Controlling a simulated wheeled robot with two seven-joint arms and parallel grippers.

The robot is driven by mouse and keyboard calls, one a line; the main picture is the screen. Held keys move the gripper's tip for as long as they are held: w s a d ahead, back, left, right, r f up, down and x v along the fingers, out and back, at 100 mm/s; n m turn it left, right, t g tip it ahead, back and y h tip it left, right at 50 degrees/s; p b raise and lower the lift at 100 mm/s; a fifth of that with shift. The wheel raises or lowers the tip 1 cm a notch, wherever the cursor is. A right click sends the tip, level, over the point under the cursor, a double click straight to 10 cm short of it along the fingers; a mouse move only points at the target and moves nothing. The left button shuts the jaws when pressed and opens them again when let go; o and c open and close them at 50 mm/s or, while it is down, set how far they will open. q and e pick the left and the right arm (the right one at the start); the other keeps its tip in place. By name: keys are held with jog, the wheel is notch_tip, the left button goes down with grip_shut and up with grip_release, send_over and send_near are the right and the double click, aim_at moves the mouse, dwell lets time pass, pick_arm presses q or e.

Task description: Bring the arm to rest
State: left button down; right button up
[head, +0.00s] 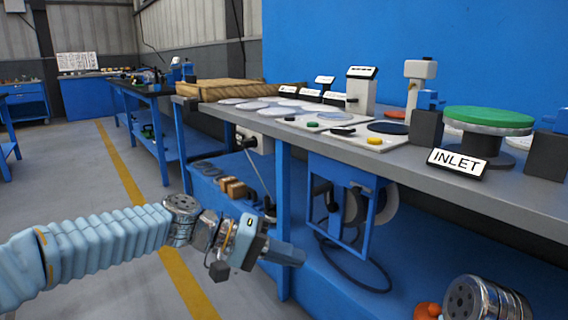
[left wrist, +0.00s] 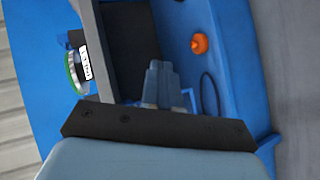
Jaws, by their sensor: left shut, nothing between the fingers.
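My left arm comes in from the left in the head view, low in front of the blue workbench. My left gripper (head: 290,254) is shut and empty, below the level of the bench top and apart from it. In the left wrist view the left gripper (left wrist: 160,72) shows its fingers together with nothing between them. My right gripper is not in view; a metal joint, seemingly of my other arm, shows at the bottom right of the head view.
The grey bench top (head: 405,170) carries a green-topped round part (head: 488,117), an INLET sign (head: 457,162), several pale discs and small devices. An orange object (left wrist: 199,44) lies on the blue lower shelf. The floor with a yellow line (head: 190,285) is clear.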

pick_arm(q)
jog(key=a+f+n+t+y+p, duration=0.1)
jog(key=a+f+n+y+p, duration=0.15)
jog(key=f, duration=0.95)
jog(key=a+f+n+y+p, duration=0.2)
jog(key=a+f+y, duration=0.1)
jog(key=f, duration=0.9)
jog(key=s+a+f+y+p, duration=0.2)
jog(key=s+a+f, duration=0.1)
jog(key=s+f, duration=0.5)
jog(key=s+a+f+y+p, duration=0.2)
jog(key=s+a+f+p, duration=0.1)
jog(key=s+f, duration=0.5)
jog(key=shift+a+f, duration=0.35)
jog(key=shift+a, duration=0.25)
jog(key=shift+m, duration=0.25)
